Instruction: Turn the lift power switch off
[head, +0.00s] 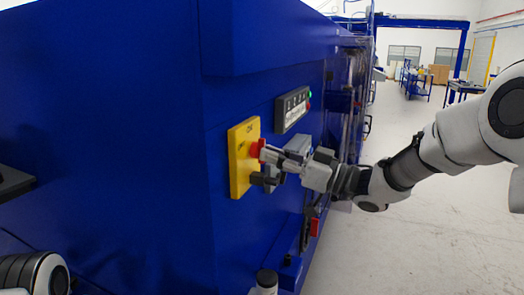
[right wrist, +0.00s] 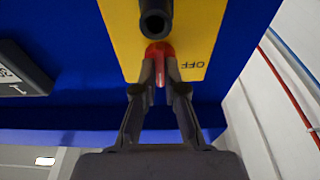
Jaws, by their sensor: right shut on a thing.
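The yellow switch panel (head: 240,172) is fixed to the blue machine's side in the head view, and it fills the top middle of the right wrist view (right wrist: 120,40). A red switch knob (head: 256,148) sticks out from it. My right gripper (head: 272,155) reaches it from the right. In the right wrist view, the fingers (right wrist: 160,66) are closed around the red knob (right wrist: 159,50), which shows between their tips. The word OFF is printed on the panel beside the right finger, upside down in that view. The knob's exact angle is partly hidden. My left gripper is out of view.
A dark panel with a display (head: 292,109) and a small green light sits above and right of the switch. A dark cylinder (right wrist: 156,18) stands close beyond the fingertips in the right wrist view. The floor (head: 430,220) at right is open.

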